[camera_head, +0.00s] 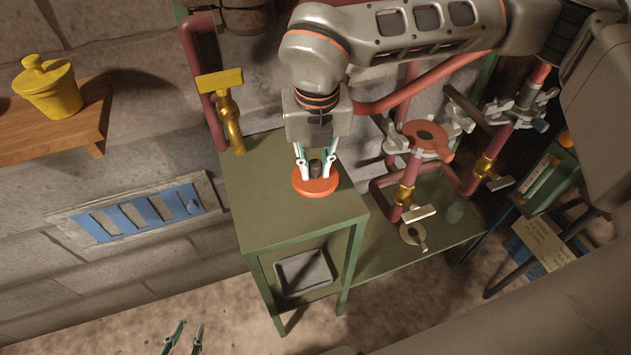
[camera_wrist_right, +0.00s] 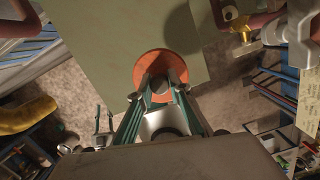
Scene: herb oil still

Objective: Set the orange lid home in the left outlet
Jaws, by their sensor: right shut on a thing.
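The orange lid (camera_head: 316,186) is a round disc with a dark knob, over the green cabinet top (camera_head: 260,190). My right gripper (camera_head: 317,174) points down and is shut on the knob. The right wrist view shows the lid (camera_wrist_right: 152,62) beyond the fingertips (camera_wrist_right: 160,86). I cannot tell whether the lid touches the cabinet top. My left gripper (camera_head: 183,340) is low at the bottom edge, its fingers apart and empty. Red pipes with an orange flange (camera_head: 426,136) and brass valves (camera_head: 404,190) stand to the right. I cannot tell which part is the left outlet.
A brass valve with a yellow handle (camera_head: 220,80) stands at the cabinet's back left corner. A wooden shelf (camera_head: 90,125) holds a yellow lidded pot (camera_head: 50,90). A blue-slatted vent (camera_head: 135,212) is in the wall. A grey tray (camera_head: 303,273) sits inside the cabinet.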

